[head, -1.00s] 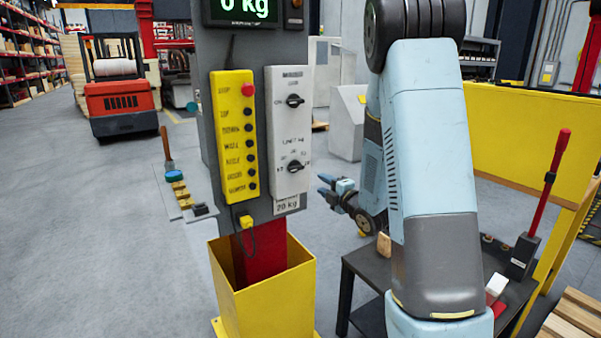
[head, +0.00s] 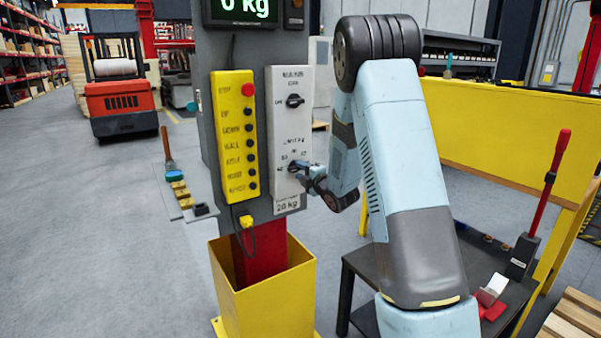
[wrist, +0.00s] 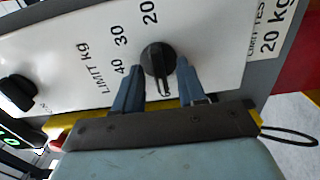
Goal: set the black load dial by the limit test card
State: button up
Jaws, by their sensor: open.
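The black load dial (wrist: 157,58) is on the white panel under the "LIMIT kg" label, with 20, 30 and 40 printed around it. I cannot tell surely which number it points at. In the head view the dial (head: 293,167) is partly hidden by my gripper (head: 304,173). In the wrist view my gripper (wrist: 160,80) is open, with one blue finger on each side of the dial. Small gaps seem to show between fingers and dial. The limit test card (head: 287,204) below the dial reads 20 kg; it also shows in the wrist view (wrist: 270,35).
Another black knob (head: 294,100) sits higher on the same panel. A yellow button box (head: 235,135) is mounted just left. A display (head: 240,10) above reads 0 kg. A dark table (head: 365,265) with a red lever (head: 545,195) stands at the right.

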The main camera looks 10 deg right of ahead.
jog(key=shift+w+a, duration=0.1)
jog(key=shift+w, duration=0.25)
